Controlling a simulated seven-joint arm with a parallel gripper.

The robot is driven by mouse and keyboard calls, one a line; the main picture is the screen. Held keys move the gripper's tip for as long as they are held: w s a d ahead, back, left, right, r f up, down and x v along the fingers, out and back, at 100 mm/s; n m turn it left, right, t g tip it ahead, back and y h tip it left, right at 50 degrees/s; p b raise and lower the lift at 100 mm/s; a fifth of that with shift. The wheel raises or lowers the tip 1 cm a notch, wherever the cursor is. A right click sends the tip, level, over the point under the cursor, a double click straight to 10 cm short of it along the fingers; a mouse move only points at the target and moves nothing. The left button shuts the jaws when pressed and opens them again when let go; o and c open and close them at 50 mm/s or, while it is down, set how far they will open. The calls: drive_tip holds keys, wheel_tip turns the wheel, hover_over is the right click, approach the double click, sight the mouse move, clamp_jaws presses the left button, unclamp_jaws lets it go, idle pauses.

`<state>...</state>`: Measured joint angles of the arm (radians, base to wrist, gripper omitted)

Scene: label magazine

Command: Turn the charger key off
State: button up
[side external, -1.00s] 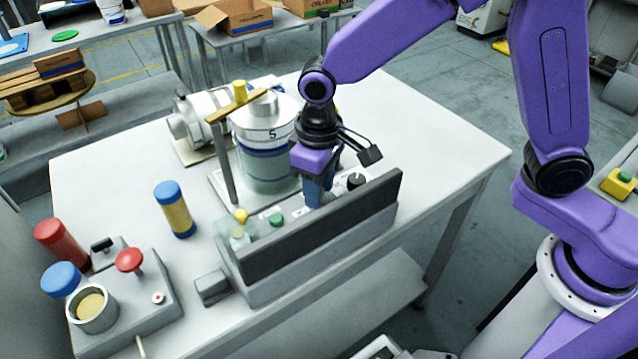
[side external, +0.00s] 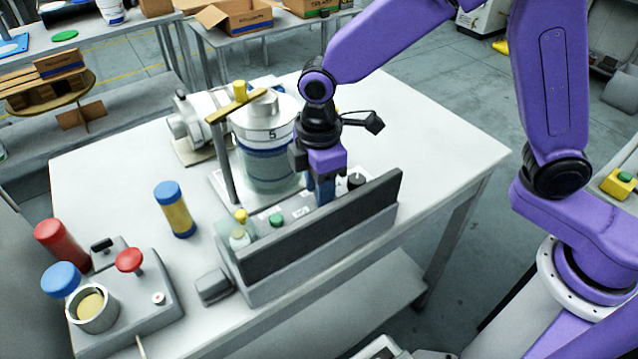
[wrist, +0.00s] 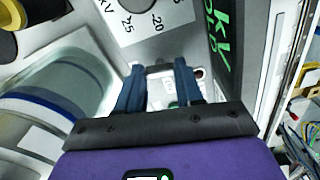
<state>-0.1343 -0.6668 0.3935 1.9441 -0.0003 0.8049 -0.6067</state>
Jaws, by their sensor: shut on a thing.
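The charger is a long grey box (side external: 265,285) with a dark upright front panel, near the front edge of the table in the side view. My gripper (side external: 325,200) points down at its top face, behind the panel, between a green button (side external: 276,219) and a black knob (side external: 356,180). In the wrist view the two blue fingers of my gripper (wrist: 160,76) are shut on a small grey part, the charger key (wrist: 159,70). The key is mostly hidden by the fingers, and its setting cannot be read. A dial scale (wrist: 145,18) with numbers lies just beyond the fingertips.
A blue-capped yellow cylinder (side external: 175,210) and a grey box with a red knob (side external: 150,305) are at left. The table's right part (side external: 440,150) is clear.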

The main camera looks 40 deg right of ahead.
drive_tip(key=shift+r+n, duration=0.1)
drive_tip(key=shift+n, duration=0.7)
drive_tip(key=o, duration=1)
drive_tip(key=shift+o, duration=0.2)
wheel_tip(320, 180, up, 17)
drive_tip(key=shift+r, duration=0.2)
drive_tip(key=s+d+f+m, duration=0.2)
drive_tip(key=s+d+f, duration=0.4)
drive_tip(key=s+d, duration=0.4)
drive_tip(key=s+d+f+m, duration=0.3)
drive_tip(key=s+d+f, duration=0.2)
drive_tip(key=s+d, duration=0.6)
drive_tip(key=shift+d+f, duration=0.25)
drive_tip(key=shift+f, duration=0.1)
